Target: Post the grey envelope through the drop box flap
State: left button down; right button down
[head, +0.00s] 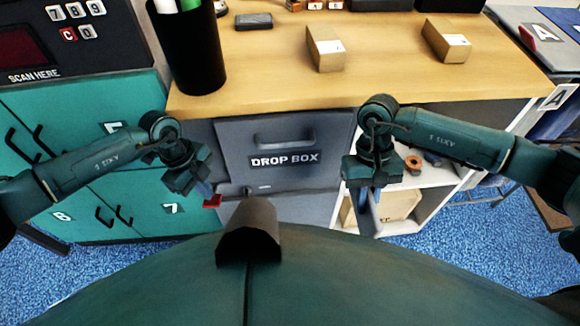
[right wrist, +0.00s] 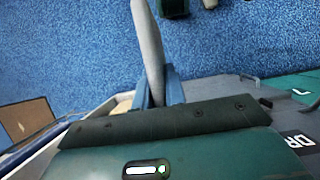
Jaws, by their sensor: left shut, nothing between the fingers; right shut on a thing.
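The grey drop box (head: 265,185) is built into the front of the counter, below the wooden top. Its labelled flap (head: 285,138) has a bar handle (head: 284,138) and looks closed. My right gripper (right wrist: 160,92) is shut on the grey envelope (right wrist: 148,40), seen nearly edge-on as a thin strip in the right wrist view. In the head view the right gripper (head: 372,192) is to the right of the drop box, with the envelope hanging below and partly hidden. My left gripper (head: 204,192) is shut and empty, left of the flap.
Teal lockers (head: 80,150) stand at the left. On the counter (head: 270,80) are a black pen cup (head: 190,55) and two small cartons (head: 325,50). An open white shelf (head: 425,190) is at the right. A small red piece (head: 212,202) shows beside the left gripper.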

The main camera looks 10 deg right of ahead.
aim_at(213, 207)
jog(key=w+a+r+m+t+y, duration=0.1)
jog(key=a+r+m+t+y, duration=0.1)
jog(key=a+r+m, duration=0.85)
jog(key=w+a+r+m+t+y, duration=0.1)
jog(key=a+r+m+t+y, duration=0.2)
jog(key=a+r+m, duration=0.75)
jog(key=w+d+n, duration=0.3)
jog(key=w+d, duration=0.1)
jog(key=w, duration=0.1)
jog(key=shift+d+r, duration=0.2)
jog(key=shift+d, duration=0.15)
pick_arm(q)
jog(key=shift+f, duration=0.15)
pick_arm(e)
jog(key=shift+w, duration=0.1)
dwell(1.1)
pick_arm(q)
jog(key=shift+w+a+f+x, duration=0.15)
jog(key=shift+a+x, duration=0.15)
jog(key=shift+x, duration=1.05)
jog(key=shift+w+a+x, duration=0.2)
jog(key=shift+a+x, duration=0.05)
jog(key=shift+x, duration=1.1)
jog(key=shift+w+a+f+x, duration=0.15)
jog(key=shift+a+x, duration=0.15)
jog(key=shift+x, duration=1.1)
jog(key=shift+r, duration=0.15)
pick_arm(e)
notch_tip(213, 207, down, 6)
jog(key=shift+w, duration=0.25)
